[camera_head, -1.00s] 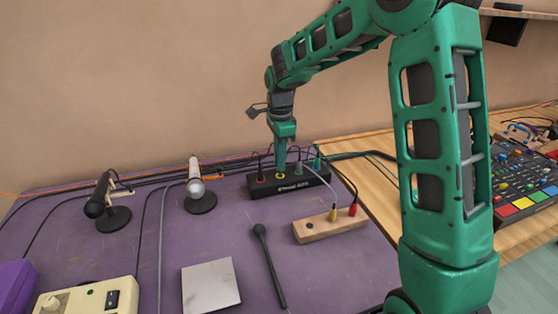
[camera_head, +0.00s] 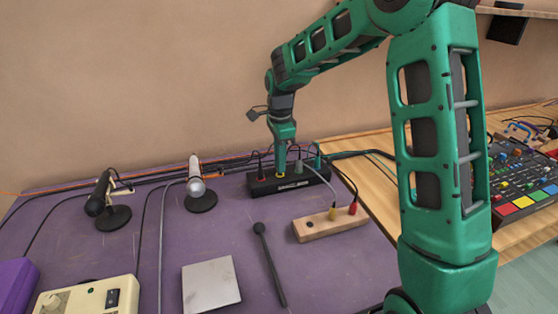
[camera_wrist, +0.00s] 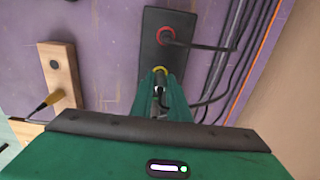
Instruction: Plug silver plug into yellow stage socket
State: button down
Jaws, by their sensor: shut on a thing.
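The black stage box (camera_head: 262,187) stands at the back of the purple table. Its yellow socket (camera_head: 281,177) is ringed in yellow and also shows in the wrist view (camera_wrist: 160,70). My gripper (camera_head: 281,168) points down directly over this socket. In the wrist view, its green fingers (camera_wrist: 160,92) are shut on a small silver plug (camera_wrist: 159,86), close to the yellow ring. The fingers hide most of the plug, and I cannot tell how far it sits in the socket.
A wooden block (camera_head: 315,228) with yellow and red plugs lies in front. Two microphones stand left. Cables run behind the box. A black mallet (camera_head: 268,260) lies on the table.

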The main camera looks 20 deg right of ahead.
jog(key=shift+f, duration=0.75)
jog(key=c, duration=1.6)
grip_release()
notch_tip(320, 180, up, 11)
jog(key=shift+f, duration=0.15)
